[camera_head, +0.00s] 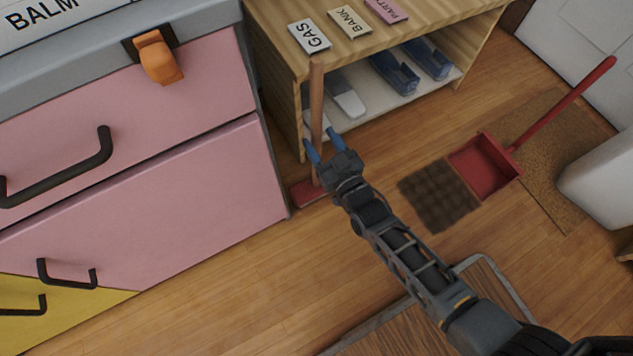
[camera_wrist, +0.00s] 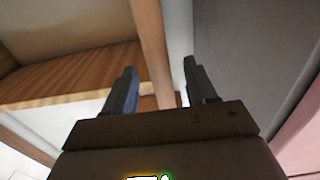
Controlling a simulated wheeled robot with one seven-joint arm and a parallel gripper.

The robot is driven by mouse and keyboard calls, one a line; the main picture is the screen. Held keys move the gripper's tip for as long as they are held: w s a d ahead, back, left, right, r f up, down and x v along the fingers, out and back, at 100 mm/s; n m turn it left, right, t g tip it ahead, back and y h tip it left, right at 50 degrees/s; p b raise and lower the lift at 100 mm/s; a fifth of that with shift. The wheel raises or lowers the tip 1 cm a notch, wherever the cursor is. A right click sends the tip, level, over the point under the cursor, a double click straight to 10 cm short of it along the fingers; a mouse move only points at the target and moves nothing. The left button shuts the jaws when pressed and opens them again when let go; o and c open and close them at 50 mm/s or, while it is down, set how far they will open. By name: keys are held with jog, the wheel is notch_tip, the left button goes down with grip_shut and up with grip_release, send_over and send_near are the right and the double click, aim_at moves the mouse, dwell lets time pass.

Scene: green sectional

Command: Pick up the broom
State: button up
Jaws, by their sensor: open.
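The broom (camera_head: 316,95) stands upright against the front of the wooden shelf, with a wooden handle and a red head (camera_head: 308,192) on the floor beside the pink cabinet. My gripper (camera_head: 322,150) is at the lower part of the handle, its blue fingers open. In the wrist view the handle (camera_wrist: 152,50) rises between the two fingers of my gripper (camera_wrist: 158,85), apart from the right one and nearer the left. Whether the left finger touches the handle cannot be told. My gripper hides part of the broom's lower end.
The wooden shelf (camera_head: 275,30) holds labelled cards and blue and white items. The pink cabinet (camera_head: 150,200) stands close on the left. A red dustpan (camera_head: 487,165) lies to the right by a brown mat (camera_head: 440,195).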

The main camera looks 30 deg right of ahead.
jog(key=w, duration=0.2)
jog(key=shift+w, duration=0.4)
grip_shut()
dwell(0.3)
